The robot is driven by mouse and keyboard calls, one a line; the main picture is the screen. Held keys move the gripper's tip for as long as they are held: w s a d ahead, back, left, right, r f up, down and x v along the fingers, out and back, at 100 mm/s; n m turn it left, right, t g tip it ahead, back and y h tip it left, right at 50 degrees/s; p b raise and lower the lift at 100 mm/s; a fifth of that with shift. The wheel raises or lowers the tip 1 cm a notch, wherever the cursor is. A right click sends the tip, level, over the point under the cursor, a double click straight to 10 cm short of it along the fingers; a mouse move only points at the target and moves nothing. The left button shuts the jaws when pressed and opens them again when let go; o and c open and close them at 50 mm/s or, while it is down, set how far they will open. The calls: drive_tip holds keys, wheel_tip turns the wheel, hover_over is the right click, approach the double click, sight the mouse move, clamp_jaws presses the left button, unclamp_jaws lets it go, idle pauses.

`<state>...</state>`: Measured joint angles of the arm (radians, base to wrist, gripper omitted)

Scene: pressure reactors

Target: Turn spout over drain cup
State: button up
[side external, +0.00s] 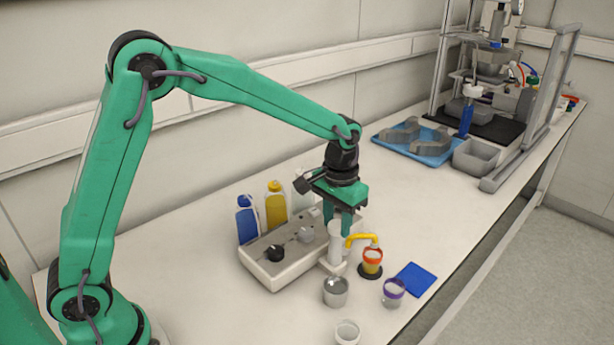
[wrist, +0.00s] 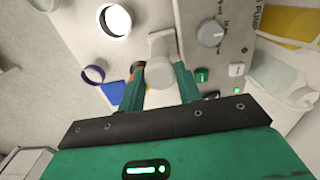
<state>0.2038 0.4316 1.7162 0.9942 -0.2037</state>
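My gripper (side external: 339,225) points down above the post. In the wrist view my fingers (wrist: 160,82) are apart, one on each side of the pale post (wrist: 159,52). I see no clear grip on it. A grey cup (side external: 335,292) and a purple-rimmed cup (side external: 394,293) stand in front. Which cup is the drain cup is not marked. The spout is mostly hidden in the wrist view.
A white cup (side external: 347,332) is at the front, a blue pad (side external: 415,279) at right. The bench beyond is clear up to a blue tray (side external: 428,154).

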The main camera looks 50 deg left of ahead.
clamp_jaws()
drive_tip(key=shift+m, duration=0.5)
drive_tip(key=m, duration=0.2)
drive_tip(key=shift+m, duration=0.4)
drive_tip(key=m, duration=0.3)
drive_tip(key=shift+r+m, duration=0.1)
drive_tip(key=shift+m, duration=0.2)
drive_tip(key=m, duration=1)
drive_tip(key=shift+m, duration=0.3)
drive_tip(key=shift+r, duration=0.1)
